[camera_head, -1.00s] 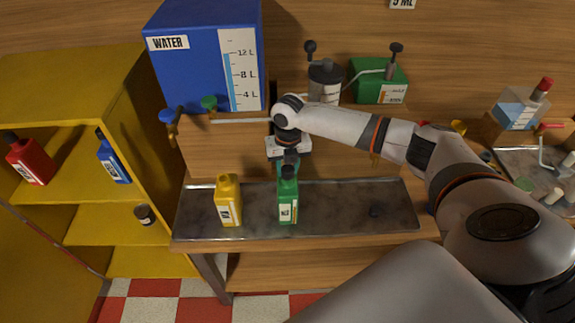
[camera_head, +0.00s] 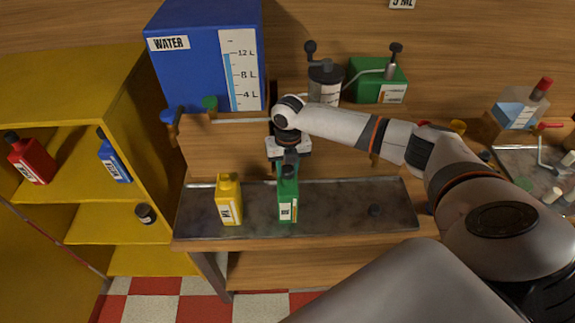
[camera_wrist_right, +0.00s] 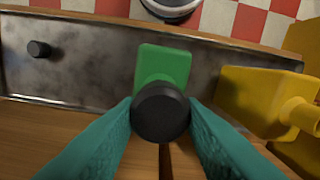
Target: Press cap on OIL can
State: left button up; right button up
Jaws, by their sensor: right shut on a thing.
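A green can (camera_head: 288,205) with a pale label stands upright on the dark metal tray (camera_head: 335,215). I cannot read its label surely. My right gripper (camera_head: 288,166) is above it, pointing down. In the right wrist view its teal fingers (camera_wrist_right: 160,122) are shut on a black cap (camera_wrist_right: 161,112), directly over the top of the green can (camera_wrist_right: 165,65). The cap hides the can's neck, so I cannot tell how far down it sits. A yellow can (camera_head: 229,200) with an uncapped spout stands to the left. My left gripper is not in view.
Another black cap (camera_head: 375,211) lies on the right part of the tray. A blue WATER tank (camera_head: 195,70) stands behind. A yellow shelf (camera_head: 75,85) at left holds a red can (camera_head: 30,160) and a blue can (camera_head: 114,160). The tray between green can and loose cap is clear.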

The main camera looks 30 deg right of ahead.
jog(key=o, duration=1)
jog(key=shift+o, duration=0.5)
jog(key=o, duration=0.4)
notch_tip(320, 180, up, 3)
jog(key=p, duration=0.2)
jog(key=shift+f+p, duration=0.1)
jog(key=shift+p, duration=0.25)
jog(key=shift+r, duration=2.1)
